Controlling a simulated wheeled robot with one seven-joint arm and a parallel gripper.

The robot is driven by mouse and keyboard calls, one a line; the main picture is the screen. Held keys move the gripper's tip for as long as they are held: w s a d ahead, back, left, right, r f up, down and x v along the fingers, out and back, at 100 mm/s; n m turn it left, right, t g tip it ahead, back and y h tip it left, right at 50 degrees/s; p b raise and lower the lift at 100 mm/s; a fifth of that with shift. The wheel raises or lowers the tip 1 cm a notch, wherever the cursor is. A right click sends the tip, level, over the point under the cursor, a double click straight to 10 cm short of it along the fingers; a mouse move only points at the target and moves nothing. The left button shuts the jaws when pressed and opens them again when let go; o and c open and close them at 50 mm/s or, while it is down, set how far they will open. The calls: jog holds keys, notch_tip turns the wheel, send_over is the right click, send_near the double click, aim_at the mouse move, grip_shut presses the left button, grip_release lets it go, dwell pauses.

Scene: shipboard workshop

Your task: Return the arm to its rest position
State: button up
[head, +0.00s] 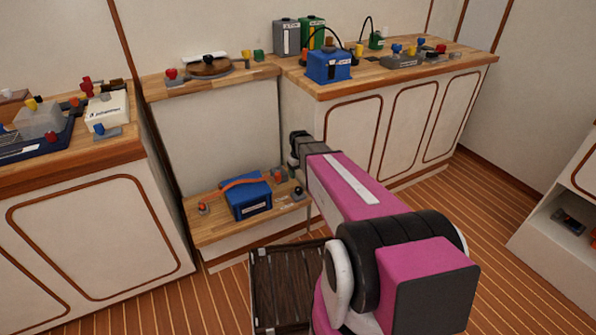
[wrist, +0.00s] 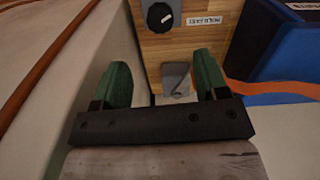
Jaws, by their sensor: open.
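My arm (head: 350,190) reaches forward over the floor toward the low wooden shelf (head: 222,226), its far end in front of the right counter. In the head view the fingers cannot be made out. In the wrist view my gripper (wrist: 163,80) has its two green fingers wide apart with nothing held between them. A grey metal piece (wrist: 177,78) on a wooden surface shows between the fingers. Whether a finger touches it I cannot tell. A black knob (wrist: 160,17) beside a white label sits beyond it.
A blue box (head: 250,198) with an orange cable (head: 240,183) stands on the low shelf. Another blue box (head: 328,66) stands on the right counter (head: 455,58). The left counter (head: 90,160) holds a white box (head: 107,108). Plank floor (head: 470,215) is clear at right.

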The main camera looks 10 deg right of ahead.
jog(key=s+r+m, duration=0.2)
jog(key=s+r, duration=0.3)
jog(key=s, duration=0.5)
jog(key=s+r+m, duration=0.2)
jog(key=s+r, duration=0.3)
jog(key=s, duration=0.6)
jog(key=shift+s+r+m, duration=0.15)
jog(key=shift+r+m, duration=0.15)
